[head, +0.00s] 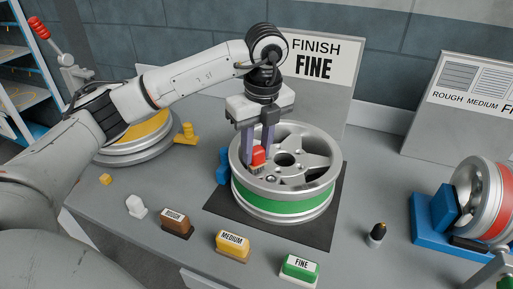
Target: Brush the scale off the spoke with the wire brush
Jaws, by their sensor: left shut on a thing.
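A silver spoked wheel (262,197) with a green band lies flat on a dark mat (318,232) in the middle of the bench. My left gripper (257,150) reaches down over the left part of the wheel. It is shut on a small brush with a red top (258,155) and short tan bristles. The bristles are at or just above a spoke on the wheel's left side; I cannot tell if they touch. Scale on the spoke is too small to make out. My right gripper is not in view.
Blocks labelled ROUGH (176,223), MEDIUM (233,244) and FINE (300,268) stand along the front. A small dark-tipped item (376,235) stands right of them. A FINISH FINE sign (318,75) stands behind the wheel. Another wheel (484,200) sits in a blue stand at right.

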